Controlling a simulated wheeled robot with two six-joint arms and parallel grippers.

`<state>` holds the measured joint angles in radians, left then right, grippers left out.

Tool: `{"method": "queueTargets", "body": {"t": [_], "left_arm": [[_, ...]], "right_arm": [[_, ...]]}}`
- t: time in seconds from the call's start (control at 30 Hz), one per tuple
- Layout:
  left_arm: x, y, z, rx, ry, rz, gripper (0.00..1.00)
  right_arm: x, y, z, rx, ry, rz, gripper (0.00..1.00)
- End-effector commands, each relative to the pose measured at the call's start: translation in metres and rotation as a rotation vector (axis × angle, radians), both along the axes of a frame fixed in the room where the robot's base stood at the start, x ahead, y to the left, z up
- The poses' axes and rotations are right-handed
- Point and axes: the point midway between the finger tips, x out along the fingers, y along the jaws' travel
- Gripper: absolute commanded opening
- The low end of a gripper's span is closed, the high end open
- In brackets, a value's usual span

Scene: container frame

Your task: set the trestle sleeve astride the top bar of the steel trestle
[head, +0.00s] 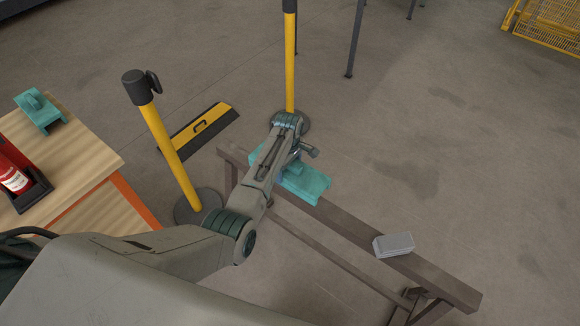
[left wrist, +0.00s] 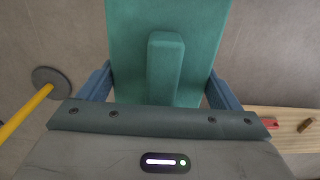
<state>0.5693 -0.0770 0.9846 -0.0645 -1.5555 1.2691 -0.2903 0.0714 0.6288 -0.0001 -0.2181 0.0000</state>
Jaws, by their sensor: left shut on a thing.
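The teal trestle sleeve (head: 305,183) is in my left gripper (head: 294,160), over the far-left part of the steel trestle's top bar (head: 350,221) in the head view. It hides the bar beneath it. I cannot tell whether it rests on the bar or hangs just above it. In the left wrist view the sleeve (left wrist: 190,35) shows as a broad teal plate with a raised rib, between the blue fingers of my left gripper (left wrist: 160,88), which is shut on it. The bar does not show there. My right gripper is not in view.
A grey block (head: 393,245) sits on the bar further right. A yellow post (head: 170,155) stands left of my arm, another (head: 290,65) behind the trestle. A wooden table (head: 85,150) at left holds another teal piece (head: 40,110) and a red extinguisher (head: 14,178).

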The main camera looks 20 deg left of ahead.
Motion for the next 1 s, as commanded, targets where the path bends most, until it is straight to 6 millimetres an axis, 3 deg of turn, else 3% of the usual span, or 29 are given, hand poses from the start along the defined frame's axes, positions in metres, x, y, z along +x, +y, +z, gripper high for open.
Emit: {"method": "queueTargets", "body": {"t": [0.43, 1.0], "left_arm": [[0.000, -0.001, 0.003, -0.001, 0.001, -0.003, 0.62], [0.000, -0.001, -0.040, 0.000, 0.000, -0.003, 0.62]], "right_arm": [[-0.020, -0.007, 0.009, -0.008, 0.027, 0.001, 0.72], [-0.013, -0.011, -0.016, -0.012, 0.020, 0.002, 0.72]]}}
